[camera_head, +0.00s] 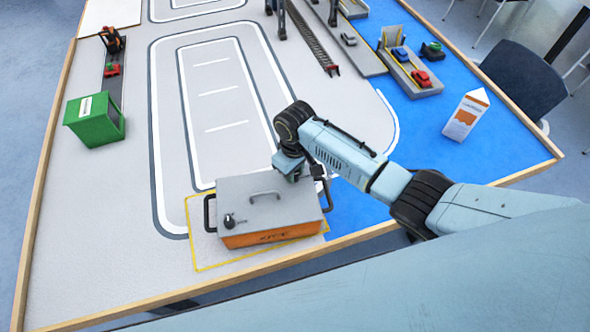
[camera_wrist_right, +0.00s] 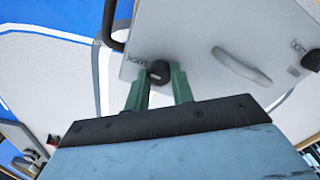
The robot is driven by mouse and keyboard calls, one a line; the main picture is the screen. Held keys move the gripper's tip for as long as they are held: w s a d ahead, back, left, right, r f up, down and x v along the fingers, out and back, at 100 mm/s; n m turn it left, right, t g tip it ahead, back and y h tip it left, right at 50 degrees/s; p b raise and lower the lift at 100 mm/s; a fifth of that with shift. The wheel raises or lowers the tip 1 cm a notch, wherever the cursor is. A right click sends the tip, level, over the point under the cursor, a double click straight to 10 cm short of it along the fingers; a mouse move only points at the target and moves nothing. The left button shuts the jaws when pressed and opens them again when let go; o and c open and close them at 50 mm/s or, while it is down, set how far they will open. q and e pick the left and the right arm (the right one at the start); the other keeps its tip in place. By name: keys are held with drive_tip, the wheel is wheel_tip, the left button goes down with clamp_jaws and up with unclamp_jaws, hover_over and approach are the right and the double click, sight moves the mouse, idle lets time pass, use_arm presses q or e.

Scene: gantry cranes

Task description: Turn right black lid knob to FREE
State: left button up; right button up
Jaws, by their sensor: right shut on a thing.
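A box with a grey lid (camera_head: 250,200) and an orange body (camera_head: 272,237) stands near the table's front edge. My right gripper (camera_head: 298,176) is at the lid's right side, pointing down. In the right wrist view, its green fingers (camera_wrist_right: 159,78) stand on either side of a round black knob (camera_wrist_right: 158,71) and are shut on it. Small lettering on the lid beside this knob is too blurred to read surely. The head view hides this knob behind my gripper. The other black lid knob (camera_head: 229,220) is at the left. My left gripper is out of view.
The lid has a grey handle (camera_head: 264,195) in its middle, and black side handles (camera_head: 209,213) flank the box. A yellow outline (camera_head: 192,240) surrounds it. A green container (camera_head: 95,120) and an orange-white carton (camera_head: 466,114) stand well apart from it. The road area behind is clear.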

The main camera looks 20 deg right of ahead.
drive_tip(key=n+p, duration=0.2)
drive_tip(key=n, duration=0.1)
drive_tip(key=shift+r+n, duration=0.1)
drive_tip(key=shift+n, duration=0.2)
drive_tip(key=n+p, duration=0.1)
drive_tip(key=n, duration=0.1)
drive_tip(key=shift+n, duration=0.4)
drive_tip(key=n, duration=0.2)
drive_tip(key=shift+n+p, duration=0.3)
drive_tip(key=shift+p, duration=0.05)
drive_tip(key=n, duration=0.4)
drive_tip(key=shift+w+n, duration=0.1)
drive_tip(key=shift+n, duration=2.3)
drive_tip(key=o, duration=1)
